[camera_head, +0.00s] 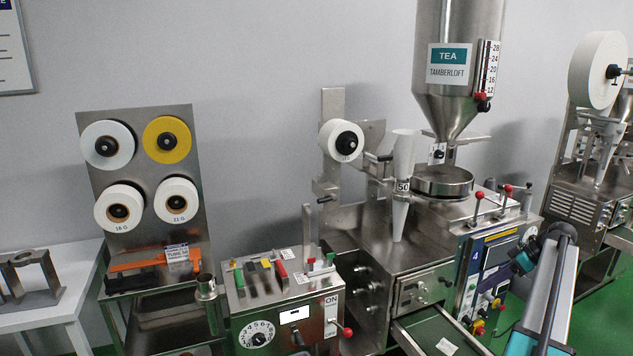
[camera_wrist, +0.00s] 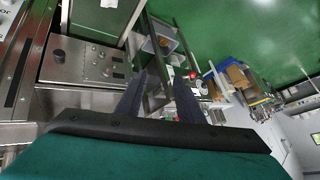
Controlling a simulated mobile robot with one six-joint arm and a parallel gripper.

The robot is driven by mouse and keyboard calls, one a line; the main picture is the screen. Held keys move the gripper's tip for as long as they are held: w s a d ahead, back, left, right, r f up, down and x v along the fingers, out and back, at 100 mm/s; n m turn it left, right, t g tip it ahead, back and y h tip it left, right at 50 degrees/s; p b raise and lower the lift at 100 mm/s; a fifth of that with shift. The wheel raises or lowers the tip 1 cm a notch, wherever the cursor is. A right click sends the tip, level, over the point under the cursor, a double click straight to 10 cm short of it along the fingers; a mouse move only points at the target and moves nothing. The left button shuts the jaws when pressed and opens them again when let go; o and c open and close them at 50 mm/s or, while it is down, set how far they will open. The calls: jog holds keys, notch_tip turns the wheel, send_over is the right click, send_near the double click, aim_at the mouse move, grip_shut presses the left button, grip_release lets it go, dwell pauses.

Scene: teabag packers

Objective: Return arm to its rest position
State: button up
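My gripper (camera_wrist: 160,88) shows in the wrist view. Its two dark fingers stand apart with a clear gap between them, and nothing is held. In the head view my arm (camera_head: 548,290) rises at the lower right, in front of the tea machine's right side. The fingers cannot be made out in that view. In the wrist view a green floor (camera_wrist: 235,35) and a metal frame lie beyond the fingers, and none of it touches them.
The tea machine with its steel hopper (camera_head: 455,85) stands left of my arm. A control box (camera_head: 285,310) with a red-knobbed lever stands at front centre. A roll rack (camera_head: 150,180) and a white table (camera_head: 60,300) are at left. Another machine (camera_head: 590,170) is at right.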

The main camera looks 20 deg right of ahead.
jog(key=w+a+f+m+g+b, duration=0.15)
jog(key=w+a+f, duration=0.25)
jog(key=a+f, duration=0.55)
jog(key=w+a+f+m+g, duration=0.1)
jog(key=w+a+f+g, duration=0.15)
jog(key=a+f, duration=0.7)
jog(key=a+f+m+g+b, duration=0.1)
jog(key=a+f+g+b, duration=0.1)
jog(key=a+f, duration=1.5)
jog(key=s+a+f+g+h+b, duration=0.1)
jog(key=s+a+f+g, duration=0.1)
jog(key=s+a+f, duration=0.55)
jog(key=s+a+f+g+h+b, duration=0.1)
jog(key=s+a+f, duration=0.3)
jog(key=a, duration=0.6)
jog(key=s+a+f+g+h, duration=0.1)
jog(key=s+a+f, duration=0.3)
jog(key=s, duration=0.4)
jog(key=s+a+f+g+h+b, duration=0.1)
jog(key=s+a+f+h, duration=0.2)
jog(key=s, duration=0.6)
jog(key=shift+a+f+m+b, duration=0.3)
jog(key=shift+a+f+m, duration=0.2)
jog(key=shift+a, duration=0.55)
